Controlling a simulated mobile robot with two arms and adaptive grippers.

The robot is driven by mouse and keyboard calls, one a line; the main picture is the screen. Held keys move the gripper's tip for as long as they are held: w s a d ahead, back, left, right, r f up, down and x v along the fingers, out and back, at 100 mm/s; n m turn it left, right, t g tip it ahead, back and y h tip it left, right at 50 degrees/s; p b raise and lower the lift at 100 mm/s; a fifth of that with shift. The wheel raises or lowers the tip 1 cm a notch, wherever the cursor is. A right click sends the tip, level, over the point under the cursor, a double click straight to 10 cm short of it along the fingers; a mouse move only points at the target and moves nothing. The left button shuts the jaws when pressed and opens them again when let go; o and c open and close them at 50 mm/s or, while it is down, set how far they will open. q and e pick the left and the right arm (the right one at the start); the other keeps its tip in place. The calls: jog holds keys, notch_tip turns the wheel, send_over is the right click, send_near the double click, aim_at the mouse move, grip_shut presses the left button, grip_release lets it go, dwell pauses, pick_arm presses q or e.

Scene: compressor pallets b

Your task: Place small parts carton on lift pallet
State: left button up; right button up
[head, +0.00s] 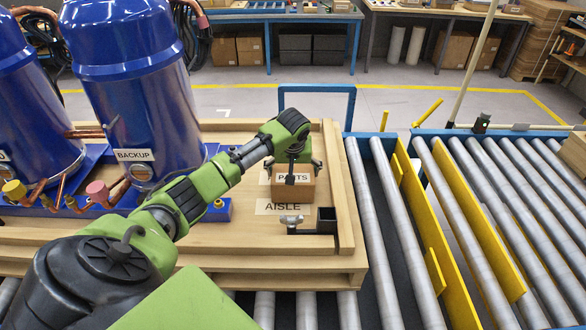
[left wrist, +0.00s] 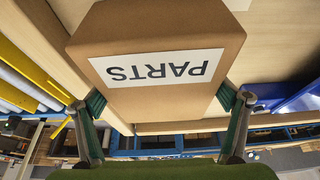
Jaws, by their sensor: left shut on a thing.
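The small parts carton (head: 295,192) is a brown box with a white PARTS label, at the right end of the wooden pallet (head: 330,259). My left gripper (head: 293,168) is shut on it, its arm coming in from the lower left. In the left wrist view the carton (left wrist: 165,35) sits between two green-padded fingers (left wrist: 163,98), one at each side, with its label upside down. The carton is just behind the AISLE label (head: 283,207) on the pallet. I cannot tell whether its bottom touches the wood. My right gripper is not in view.
Two blue compressors, one labelled BACKUP (head: 128,85), stand on the pallet's left. A metal clamp (head: 291,220) and a dark square bracket (head: 326,219) are in front of the carton. A roller conveyor (head: 480,200) with yellow rails lies right. A blue frame (head: 318,100) stands behind.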

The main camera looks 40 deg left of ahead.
pick_arm(q)
jog(key=shift+f, duration=0.1)
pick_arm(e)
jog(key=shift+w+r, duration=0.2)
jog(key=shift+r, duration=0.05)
pick_arm(q)
jog(key=shift+f, duration=0.1)
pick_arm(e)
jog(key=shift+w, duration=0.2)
pick_arm(q)
jog(key=o, duration=1.8)
jog(key=shift+f, duration=0.15)
jog(key=shift+c, duration=0.2)
jog(key=shift+s, duration=0.1)
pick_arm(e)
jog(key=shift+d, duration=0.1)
pick_arm(q)
jog(key=shift+r, duration=0.25)
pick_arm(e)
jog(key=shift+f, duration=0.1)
